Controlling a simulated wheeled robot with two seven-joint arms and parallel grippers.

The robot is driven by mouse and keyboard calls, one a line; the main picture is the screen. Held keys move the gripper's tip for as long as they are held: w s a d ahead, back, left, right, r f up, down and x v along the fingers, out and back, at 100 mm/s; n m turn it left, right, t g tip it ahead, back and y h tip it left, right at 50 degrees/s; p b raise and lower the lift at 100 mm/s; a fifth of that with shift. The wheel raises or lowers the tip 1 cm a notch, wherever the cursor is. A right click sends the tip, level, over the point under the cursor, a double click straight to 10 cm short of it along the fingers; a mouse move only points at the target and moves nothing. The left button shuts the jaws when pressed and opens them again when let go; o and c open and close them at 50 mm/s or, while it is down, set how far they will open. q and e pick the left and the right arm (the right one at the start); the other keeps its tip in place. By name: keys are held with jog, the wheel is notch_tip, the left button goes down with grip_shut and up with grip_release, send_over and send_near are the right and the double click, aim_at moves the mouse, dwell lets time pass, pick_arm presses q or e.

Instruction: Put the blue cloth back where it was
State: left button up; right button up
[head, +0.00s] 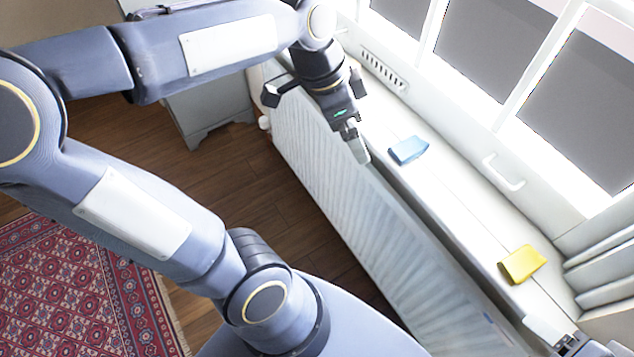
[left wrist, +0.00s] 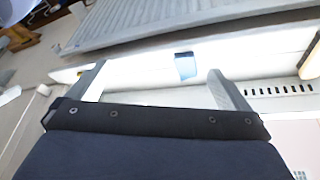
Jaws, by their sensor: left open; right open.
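The blue cloth (head: 408,150) lies on the white windowsill (head: 450,205), below the window. It also shows in the left wrist view (left wrist: 185,66), small and beyond the fingers, between their directions. My left gripper (head: 350,136) is open and empty, up and left of the cloth in the head view and apart from it. Its two spread fingers also show in the left wrist view (left wrist: 160,82). My right gripper (head: 562,338) is open at the bottom right corner, partly cut off by the frame, below the yellow cloth.
A yellow cloth (head: 522,263) lies farther along the sill. A white radiator (head: 345,205) stands below the sill's room side. A slotted vent (head: 384,69) and a window handle (head: 503,171) are on the window side. Sill between the cloths is clear. A red rug (head: 75,285) covers the floor at left.

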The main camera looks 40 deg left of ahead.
pick_arm(q)
jog(key=s+d+f+n+t, duration=0.1)
jog(key=s+f+n, duration=0.3)
jog(key=s+n, duration=0.6)
jog(key=shift+s+f+t, duration=0.35)
jog(key=shift+s+t, duration=0.35)
jog(key=shift+t, duration=0.2)
jog(key=shift+d, duration=0.1)
